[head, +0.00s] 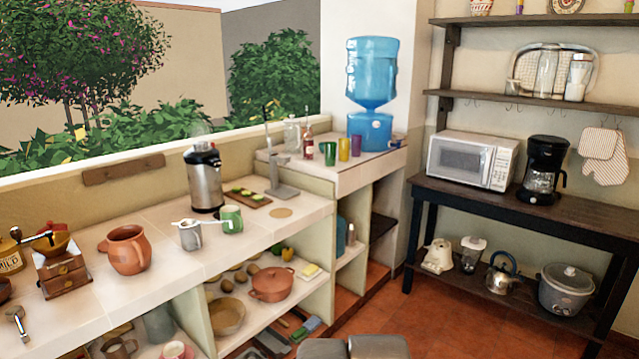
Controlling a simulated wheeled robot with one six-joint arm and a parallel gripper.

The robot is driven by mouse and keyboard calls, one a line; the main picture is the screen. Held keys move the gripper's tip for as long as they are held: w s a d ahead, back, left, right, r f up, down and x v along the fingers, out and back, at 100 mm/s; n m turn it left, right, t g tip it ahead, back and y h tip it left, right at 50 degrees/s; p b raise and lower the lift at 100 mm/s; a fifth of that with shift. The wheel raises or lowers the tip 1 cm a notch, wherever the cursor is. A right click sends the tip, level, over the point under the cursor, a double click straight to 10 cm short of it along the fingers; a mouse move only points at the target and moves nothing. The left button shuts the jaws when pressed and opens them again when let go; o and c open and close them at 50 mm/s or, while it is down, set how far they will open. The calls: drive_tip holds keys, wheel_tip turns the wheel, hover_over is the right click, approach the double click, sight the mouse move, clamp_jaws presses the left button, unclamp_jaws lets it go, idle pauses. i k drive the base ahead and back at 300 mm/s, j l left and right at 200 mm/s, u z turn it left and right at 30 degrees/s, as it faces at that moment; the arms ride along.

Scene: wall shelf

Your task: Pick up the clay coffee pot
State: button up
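The clay coffee pot (128,250) is a reddish-brown, round-bellied jug with a wide mouth and a side handle. It stands upright on the pale tiled counter (190,262) at the left. Nothing touches it, and none of my arm is near it. My gripper's fingers do not show. Only a grey part of my own body shows at the bottom edge, right of the middle.
A wooden coffee grinder (62,272) stands left of the pot, and a metal cup (189,236) and green mug (231,219) stand to its right. Counter in front of the pot is clear. A clay casserole (272,284) sits below.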

sight(129, 253)
drive_tip(key=u, duration=1.3)
